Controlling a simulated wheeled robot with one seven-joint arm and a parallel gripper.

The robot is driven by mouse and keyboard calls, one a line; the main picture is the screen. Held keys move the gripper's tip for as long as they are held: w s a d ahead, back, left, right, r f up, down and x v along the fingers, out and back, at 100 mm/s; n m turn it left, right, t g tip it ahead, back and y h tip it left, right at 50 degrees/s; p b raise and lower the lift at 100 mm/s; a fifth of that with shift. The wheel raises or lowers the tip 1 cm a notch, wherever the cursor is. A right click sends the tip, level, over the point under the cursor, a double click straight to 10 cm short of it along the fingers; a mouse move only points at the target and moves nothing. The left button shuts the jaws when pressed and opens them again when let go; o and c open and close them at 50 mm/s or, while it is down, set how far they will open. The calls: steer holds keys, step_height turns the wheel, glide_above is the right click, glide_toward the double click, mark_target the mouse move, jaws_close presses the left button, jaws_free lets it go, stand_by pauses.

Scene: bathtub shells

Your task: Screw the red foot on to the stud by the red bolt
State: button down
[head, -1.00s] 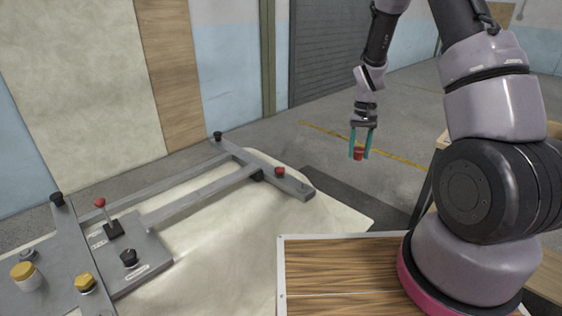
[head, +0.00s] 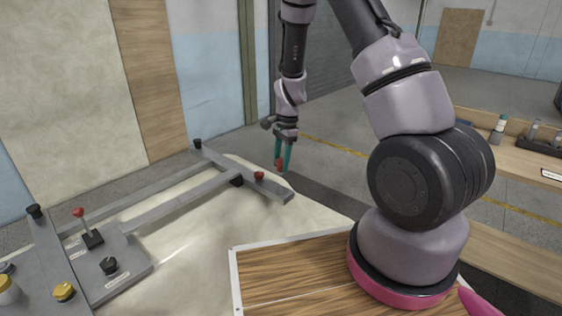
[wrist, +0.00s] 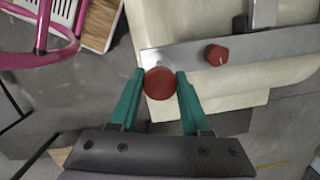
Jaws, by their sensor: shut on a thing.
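My gripper (head: 284,158) has teal fingers and is shut on the red foot (head: 279,164), a small round red piece. It hangs above and just beyond the end of the grey bar (head: 225,176). The red bolt (head: 259,176) stands on that bar, to the left of the foot. In the wrist view the foot (wrist: 161,83) sits between the fingertips and overlaps the bar's end (wrist: 265,47). The red bolt (wrist: 217,55) shows to its right there. The stud by the red bolt is not clearly seen; the foot may hide it in the wrist view.
The grey frame lies on a pale shell (head: 190,240). It carries black knobs, a yellow bolt (head: 64,291) and a red-tipped lever (head: 79,213). A wooden-topped surface (head: 290,272) is in front, and a workbench (head: 520,165) with bottles stands at right.

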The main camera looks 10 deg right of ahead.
mark_target(281, 187)
steer(key=shift+f, duration=2.8)
steer(key=shift+d+f, duration=0.1)
steer(key=shift+f, duration=1.1)
steer(key=shift+c, duration=1.4)
jaws_free()
steer(key=r, duration=0.3)
steer(key=d+r, duration=0.1)
steer(key=r, duration=0.6)
steer(key=shift+w+d+r, duration=0.25)
steer(key=shift+w+r, duration=0.05)
steer(key=shift+c, duration=0.2)
